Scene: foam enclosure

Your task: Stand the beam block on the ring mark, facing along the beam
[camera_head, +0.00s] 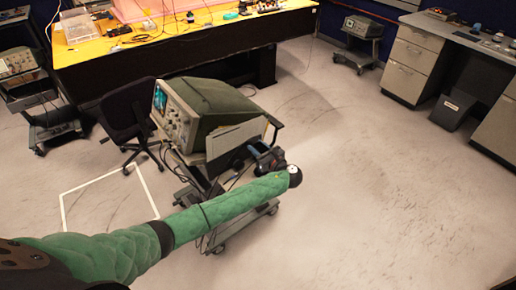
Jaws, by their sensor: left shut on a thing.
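My left arm comes in from the lower left as a long green limb. It ends in a dark tip at the middle of the picture. My left gripper (295,176) is small here and its fingers are hard to make out. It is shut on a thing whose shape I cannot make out. I cannot pick out the beam block clearly. No ring mark can be made out; a white square outline (68,213) lies on the floor at the left, partly behind my arm. My right gripper is not in view.
A cart with a bulky instrument (215,103) stands behind my arm. A dark chair (130,105) is left of it. A yellow-topped bench (190,47) crosses the back, and grey drawers (412,62) stand at the right. The floor (400,190) at right is clear.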

